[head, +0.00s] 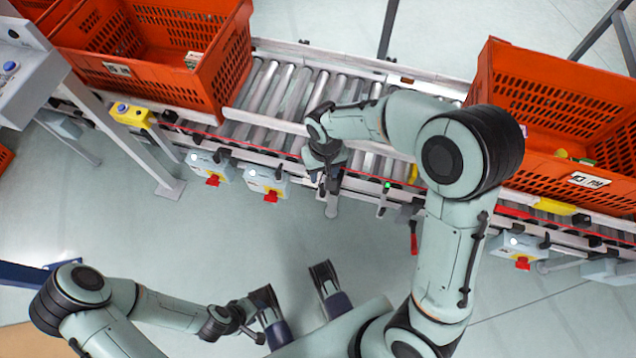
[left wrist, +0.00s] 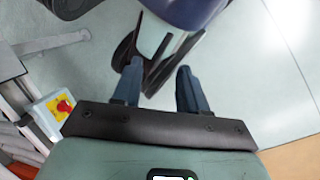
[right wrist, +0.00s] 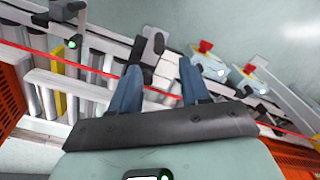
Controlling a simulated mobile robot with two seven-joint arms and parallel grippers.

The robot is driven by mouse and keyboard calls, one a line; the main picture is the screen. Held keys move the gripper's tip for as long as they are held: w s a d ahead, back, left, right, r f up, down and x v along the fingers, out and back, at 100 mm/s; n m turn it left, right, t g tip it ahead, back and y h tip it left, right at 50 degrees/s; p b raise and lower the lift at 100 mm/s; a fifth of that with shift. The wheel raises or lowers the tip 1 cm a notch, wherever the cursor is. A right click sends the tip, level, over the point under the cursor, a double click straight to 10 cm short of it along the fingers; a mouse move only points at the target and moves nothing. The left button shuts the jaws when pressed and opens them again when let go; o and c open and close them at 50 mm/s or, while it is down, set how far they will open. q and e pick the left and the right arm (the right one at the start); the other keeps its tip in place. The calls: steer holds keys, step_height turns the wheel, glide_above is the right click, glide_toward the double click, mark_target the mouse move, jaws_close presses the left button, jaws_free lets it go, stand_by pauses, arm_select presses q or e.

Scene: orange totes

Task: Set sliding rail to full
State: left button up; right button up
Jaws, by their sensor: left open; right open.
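The sliding rail is not clearly told apart from the conveyor's other rails. The conveyor's near side rail, with a red line (head: 385,178) along it, crosses the head view. A grey and black bracket (right wrist: 150,48) sits on this rail and shows between and beyond the fingers in the right wrist view. My right gripper (head: 328,185) is open above the rail; in the right wrist view its blue fingers (right wrist: 160,78) point toward the bracket. I cannot tell whether they touch it. My left gripper (head: 248,326) is open and empty, low near my base; its fingers (left wrist: 158,82) are apart.
An orange tote (head: 212,72) stands on the conveyor's left part, and another tote (head: 488,78) on the right. Bare metal rollers (head: 285,92) lie between them. Control boxes with red knobs (head: 268,186) hang along the near edge. The floor (head: 130,235) at the left is mostly clear.

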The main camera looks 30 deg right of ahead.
mark_target(322, 190)
steer(key=shift+w+d+r, duration=0.1)
steer(key=shift+w+r, duration=0.15)
steer(key=shift+r, duration=0.05)
steer(key=shift+f, duration=0.1)
step_height(322, 190, down, 13)
steer(key=b, duration=0.4)
arm_select(q)
steer(key=w+a+f+t, duration=0.2)
steer(key=w+f, duration=0.3)
steer(key=w, duration=0.1)
steer(key=shift+a+n+y, duration=0.3)
steer(key=shift+a+y, duration=0.1)
arm_select(e)
jaws_close()
steer(key=shift+s, duration=0.1)
